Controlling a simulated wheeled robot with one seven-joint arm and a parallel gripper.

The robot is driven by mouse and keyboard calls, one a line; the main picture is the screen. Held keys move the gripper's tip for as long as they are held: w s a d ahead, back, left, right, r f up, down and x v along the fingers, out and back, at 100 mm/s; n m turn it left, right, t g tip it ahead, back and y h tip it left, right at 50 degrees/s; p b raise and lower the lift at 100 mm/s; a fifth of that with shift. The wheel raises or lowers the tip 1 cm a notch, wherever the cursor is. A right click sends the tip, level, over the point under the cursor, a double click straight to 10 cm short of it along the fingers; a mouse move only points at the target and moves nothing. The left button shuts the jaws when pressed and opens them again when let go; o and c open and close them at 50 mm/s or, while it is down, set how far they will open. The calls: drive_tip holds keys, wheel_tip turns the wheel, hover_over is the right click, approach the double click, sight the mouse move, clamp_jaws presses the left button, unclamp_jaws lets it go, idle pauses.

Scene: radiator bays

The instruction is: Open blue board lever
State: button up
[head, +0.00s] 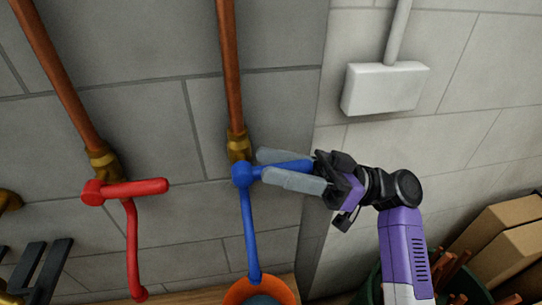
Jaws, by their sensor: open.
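The blue lever (288,167) sits on a brass valve (238,146) at the foot of a copper pipe, in the middle of the head view. Its handle points right, across the pipe line. A blue spout (249,235) hangs down below it. My gripper (261,167) is open, coming from the right, with one grey finger above the handle and one below it. The handle's right end lies between the fingers near the palm. I cannot tell whether the fingers touch it.
A red lever (135,188) with a red spout stands to the left. An orange bucket (262,291) is under the blue spout. A white box (385,87) is on the wall at upper right. Cardboard boxes (510,240) and a green bin (367,288) are at lower right.

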drive_tip(key=shift+s+a+r, duration=0.1)
drive_tip(key=shift+a+r, duration=0.1)
drive_tip(key=shift+a, duration=0.3)
clamp_jaws()
idle(1.2)
